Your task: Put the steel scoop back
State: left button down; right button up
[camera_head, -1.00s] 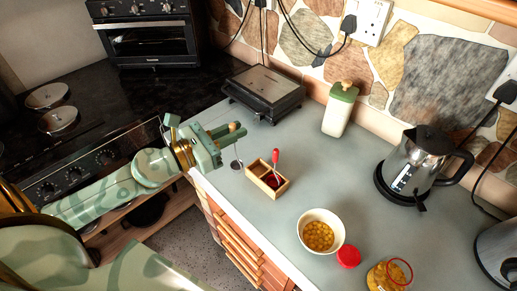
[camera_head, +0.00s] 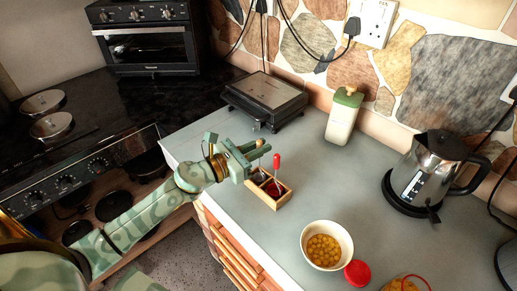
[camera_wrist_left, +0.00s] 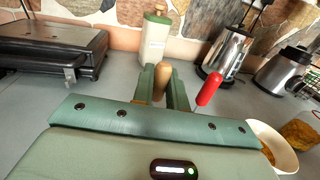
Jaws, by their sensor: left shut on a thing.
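My left gripper (camera_head: 259,153) is shut on the steel scoop by its wooden handle (camera_head: 260,143); the handle stands roughly upright between the fingers in the left wrist view (camera_wrist_left: 161,84). The scoop's steel bowl (camera_head: 261,177) hangs below the fingers, at the far left part of the small wooden box (camera_head: 283,200). I cannot tell whether it touches the box floor. A red-handled scoop (camera_head: 277,161) stands in the box's other part, just right of my fingers; its handle also shows in the left wrist view (camera_wrist_left: 209,89). The gripper body hides the box there.
A white bowl of yellow pieces (camera_head: 327,246), a red lid (camera_head: 357,273) and a jar (camera_head: 404,284) stand nearer. A kettle (camera_head: 430,170) is right, a green-topped bottle (camera_head: 343,117) and a black grill (camera_head: 265,100) behind. The counter between box and kettle is clear.

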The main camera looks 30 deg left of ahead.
pick_arm(q)
jog(key=shift+f, duration=0.2)
jog(key=c, duration=1.4)
grip_release()
jog(key=shift+r, duration=0.1)
jog(key=shift+r, duration=0.2)
jog(key=b+v, duration=0.1)
jog(key=v, duration=0.6)
jog(key=shift+s+b, duration=0.2)
jog(key=shift+b, duration=0.2)
jog(key=shift+a+f, duration=0.1)
